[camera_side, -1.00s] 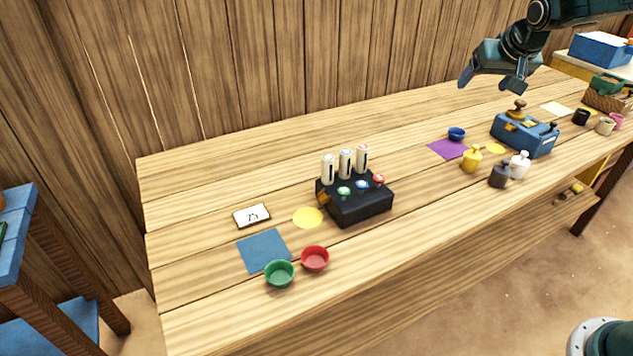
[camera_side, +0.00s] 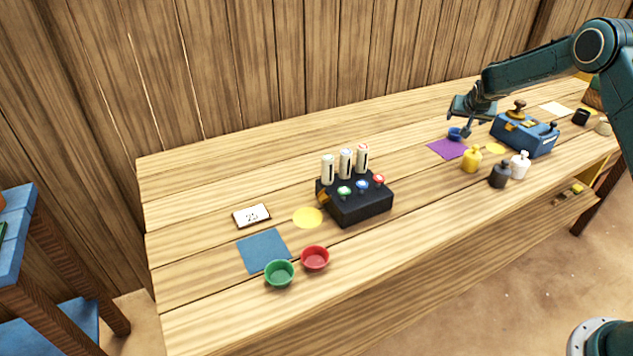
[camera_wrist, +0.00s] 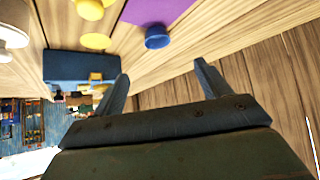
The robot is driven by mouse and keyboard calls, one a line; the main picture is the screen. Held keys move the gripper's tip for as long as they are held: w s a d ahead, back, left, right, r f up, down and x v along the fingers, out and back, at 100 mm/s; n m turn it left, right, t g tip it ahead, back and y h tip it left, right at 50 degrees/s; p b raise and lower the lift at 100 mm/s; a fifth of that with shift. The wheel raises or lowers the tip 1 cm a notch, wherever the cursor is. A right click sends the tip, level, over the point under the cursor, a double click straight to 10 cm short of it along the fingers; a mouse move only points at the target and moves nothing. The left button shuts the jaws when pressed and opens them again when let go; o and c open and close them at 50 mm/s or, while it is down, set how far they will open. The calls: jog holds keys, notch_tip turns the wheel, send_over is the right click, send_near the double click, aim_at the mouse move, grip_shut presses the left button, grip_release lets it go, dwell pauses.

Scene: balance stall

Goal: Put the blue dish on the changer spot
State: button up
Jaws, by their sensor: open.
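The blue dish (camera_side: 454,134) stands on the table at the back edge of the purple mat (camera_side: 448,149). It also shows in the wrist view (camera_wrist: 157,38), ahead of and between my fingertips. My gripper (camera_side: 461,122) is open and empty, just above and beside the dish; in the wrist view its two fingers (camera_wrist: 160,80) are spread apart. One finger partly overlaps the dish in the side view. A yellow round spot (camera_side: 308,218) lies bare beside the black box with three tubes and coloured buttons (camera_side: 355,203). Another yellow spot (camera_side: 496,148) lies by the blue boxy device (camera_side: 525,134).
Yellow (camera_side: 471,160), black (camera_side: 500,175) and white (camera_side: 520,165) weights stand right of the purple mat. Green (camera_side: 279,274) and red (camera_side: 315,258) dishes stand by the blue mat (camera_side: 263,251). A number card (camera_side: 251,216) lies behind it. The table's back left is clear.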

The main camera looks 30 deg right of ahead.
jog(key=shift+w+d+f, duration=0.15)
jog(key=shift+d+f, duration=0.25)
jog(key=shift+f, duration=0.2)
jog(key=shift+f, duration=0.1)
send_over(455, 140)
jog(key=s+a, duration=0.2)
jog(key=shift+f, duration=2.9)
jog(key=shift+f, duration=0.15)
jog(key=shift+x, duration=2.45)
jog(key=shift+s, duration=0.1)
